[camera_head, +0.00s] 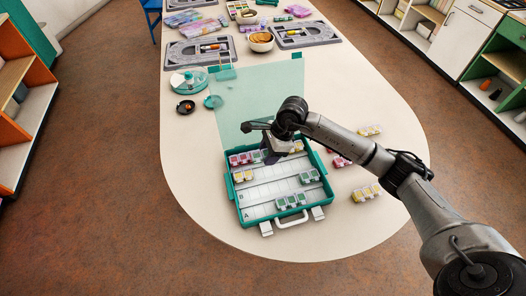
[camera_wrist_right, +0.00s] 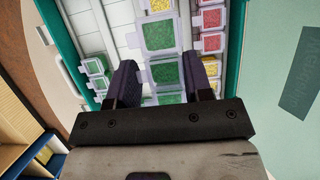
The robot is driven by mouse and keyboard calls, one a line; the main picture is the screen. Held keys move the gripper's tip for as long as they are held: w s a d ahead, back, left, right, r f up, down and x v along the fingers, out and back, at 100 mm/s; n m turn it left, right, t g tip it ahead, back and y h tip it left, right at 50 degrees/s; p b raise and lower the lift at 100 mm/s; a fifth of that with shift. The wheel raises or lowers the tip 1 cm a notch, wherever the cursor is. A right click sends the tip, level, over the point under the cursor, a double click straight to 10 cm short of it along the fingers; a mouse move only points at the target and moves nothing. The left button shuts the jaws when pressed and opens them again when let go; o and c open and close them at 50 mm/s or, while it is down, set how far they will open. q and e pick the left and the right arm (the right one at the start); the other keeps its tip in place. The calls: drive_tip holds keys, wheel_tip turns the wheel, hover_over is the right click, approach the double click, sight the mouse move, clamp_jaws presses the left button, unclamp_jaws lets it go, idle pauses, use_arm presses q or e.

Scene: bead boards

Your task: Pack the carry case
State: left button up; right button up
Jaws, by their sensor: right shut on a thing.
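The teal carry case (camera_head: 262,219) lies open on the table, its clear lid (camera_head: 262,95) folded back. Inside are a red strip of bead boxes (camera_head: 240,158), a yellow strip (camera_head: 242,176) below it, and green strips at the right (camera_head: 309,176) and front (camera_head: 290,201). My right gripper (camera_head: 272,156) is over the far part of the case, shut on a green bead strip (camera_wrist_right: 160,72) that shows between its fingers in the right wrist view. I cannot tell whether this strip touches the case floor. My left gripper is not in view.
To the right of the case lie a yellow strip (camera_head: 366,193), a pink strip (camera_head: 341,161) and another yellow strip (camera_head: 370,130). Farther back are grey bead boards (camera_head: 200,52), a bowl (camera_head: 261,42) and a round teal tray (camera_head: 188,80). The front table edge is clear.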

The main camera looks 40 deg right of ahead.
drive_tip(key=shift+s+d+f, duration=0.1)
drive_tip(key=shift+s+d, duration=0.1)
drive_tip(key=shift+d, duration=0.3)
drive_tip(key=shift+f, duration=0.15)
drive_tip(key=shift+w+a+f+b, duration=0.1)
drive_tip(key=shift+a+f+b, duration=0.1)
drive_tip(key=shift+f+b, duration=0.2)
drive_tip(key=shift+f, duration=0.25)
drive_tip(key=shift+f+b, duration=0.5)
drive_tip(key=shift+b, duration=0.05)
drive_tip(key=shift+f+b, duration=0.75)
drive_tip(key=shift+f, duration=0.4)
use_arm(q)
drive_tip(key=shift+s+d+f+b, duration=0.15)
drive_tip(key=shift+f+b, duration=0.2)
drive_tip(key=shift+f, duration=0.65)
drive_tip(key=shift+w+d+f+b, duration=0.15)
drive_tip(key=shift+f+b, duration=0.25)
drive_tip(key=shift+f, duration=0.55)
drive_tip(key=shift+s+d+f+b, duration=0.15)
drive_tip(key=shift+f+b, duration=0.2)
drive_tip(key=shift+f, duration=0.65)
use_arm(e)
drive_tip(key=shift+f, duration=1.65)
